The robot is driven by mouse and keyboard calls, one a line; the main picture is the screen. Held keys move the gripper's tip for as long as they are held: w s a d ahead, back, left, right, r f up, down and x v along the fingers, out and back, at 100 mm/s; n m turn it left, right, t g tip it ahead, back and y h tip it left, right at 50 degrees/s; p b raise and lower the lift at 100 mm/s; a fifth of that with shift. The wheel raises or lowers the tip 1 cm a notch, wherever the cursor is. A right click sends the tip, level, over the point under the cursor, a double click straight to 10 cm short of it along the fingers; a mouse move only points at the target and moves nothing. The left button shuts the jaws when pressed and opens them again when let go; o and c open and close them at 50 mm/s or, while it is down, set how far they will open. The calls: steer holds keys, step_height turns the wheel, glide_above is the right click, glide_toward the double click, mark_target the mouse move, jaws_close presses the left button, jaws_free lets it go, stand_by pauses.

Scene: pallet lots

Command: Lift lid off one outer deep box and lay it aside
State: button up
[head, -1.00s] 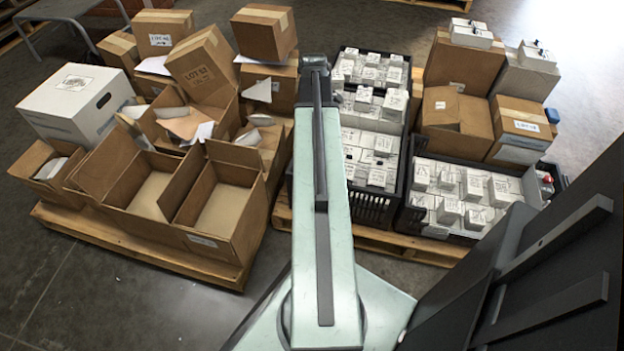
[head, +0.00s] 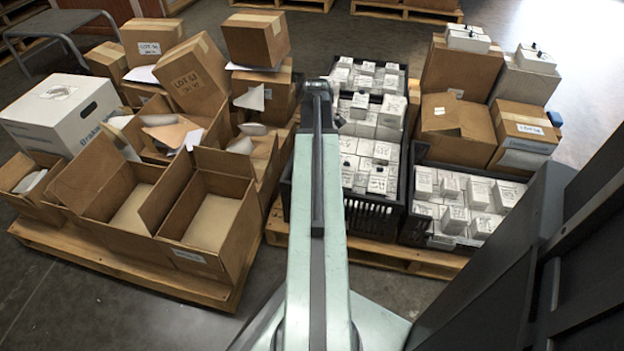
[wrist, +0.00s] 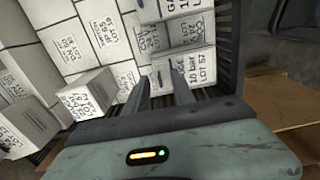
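A white deep box (head: 62,112) with a hand hole and printed label stands at the left of the left pallet. Its top looks closed, but I cannot make out a separate lid. Brown deep cartons stand beside it; the front ones (head: 206,262) are open with flaps up. My gripper (wrist: 160,88) shows in the wrist view with its two fingers apart and nothing clearly held between them. It is over a dark crate (wrist: 232,40) of small white printed boxes (wrist: 88,95). In the head view my arm hides the gripper.
Dark crates (head: 368,218) of white boxes stand on the right pallet (head: 412,262), with brown cartons (head: 460,68) behind. A grey metal table (head: 60,22) is at the far left. Bare floor (head: 40,310) lies at front left.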

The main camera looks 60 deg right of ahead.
steer(key=shift+f, duration=0.4)
jaws_close()
steer(key=shift+r, duration=0.1)
